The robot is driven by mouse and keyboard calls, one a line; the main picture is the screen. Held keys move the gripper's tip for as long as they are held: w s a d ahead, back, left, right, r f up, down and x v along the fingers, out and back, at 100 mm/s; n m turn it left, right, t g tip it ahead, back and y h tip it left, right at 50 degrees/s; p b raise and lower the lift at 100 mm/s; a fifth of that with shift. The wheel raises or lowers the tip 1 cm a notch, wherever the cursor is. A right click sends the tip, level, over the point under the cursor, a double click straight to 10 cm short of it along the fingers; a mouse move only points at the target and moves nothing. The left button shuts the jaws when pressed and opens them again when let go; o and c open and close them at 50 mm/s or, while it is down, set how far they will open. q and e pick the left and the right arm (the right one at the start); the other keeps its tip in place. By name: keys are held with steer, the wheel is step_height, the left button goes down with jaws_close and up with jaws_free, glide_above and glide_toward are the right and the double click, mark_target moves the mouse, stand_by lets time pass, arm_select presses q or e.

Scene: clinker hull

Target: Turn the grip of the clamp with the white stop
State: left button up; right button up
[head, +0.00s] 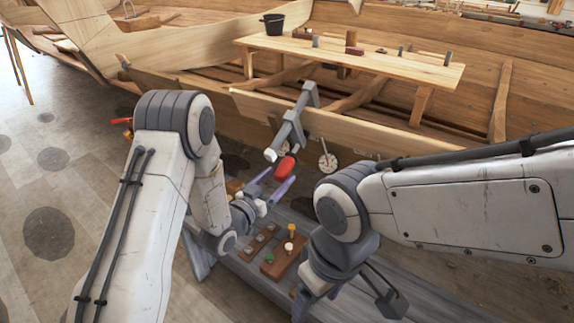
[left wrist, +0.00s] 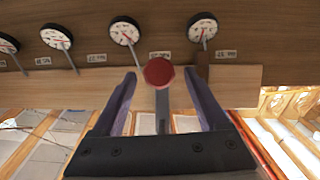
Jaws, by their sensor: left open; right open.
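A grey bar clamp (head: 297,118) grips the upright plank at the boat's side, its bar sloping down toward me. A pale white stop (head: 271,155) caps the bar's near end. Its red grip (head: 286,168) sits just right of the stop; the left wrist view shows the red grip (left wrist: 158,72) end-on as a round disc. My left gripper (head: 278,178) is open, with its two purple fingers apart on either side of the grip in the left wrist view; I cannot tell whether they touch it. My right gripper (head: 345,301) is open low in the head view, away from the clamp.
A dial gauge (head: 327,163) hangs right of the clamp; several labelled dials (left wrist: 124,31) line the plank in the wrist view. A grey bench (head: 240,270) below holds a brown block (head: 280,262) with small knobs. A wooden plank table (head: 420,68) with a black bucket (head: 274,24) stands behind.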

mark_target(291, 166)
arm_select(q)
steer(key=x, duration=0.6)
steer(key=shift+w+d, duration=0.1)
steer(key=shift+w, duration=0.05)
jaws_close()
steer(key=shift+n+h, duration=0.5)
steer(key=shift+h, duration=0.1)
steer(key=shift+n+g+h+b, duration=0.5)
steer(key=shift+g+h+b, duration=0.15)
steer(key=shift+g+h, duration=0.05)
steer(key=shift+s+d+r+n+g+h+b, duration=0.2)
steer(key=shift+n+g+h, duration=0.1)
steer(key=shift+n+h, duration=0.3)
steer(key=shift+s+d+r+n+g+h+b, duration=0.1)
steer(key=shift+n+g+h+b, duration=0.15)
steer(key=shift+n+h, duration=0.3)
jaws_free()
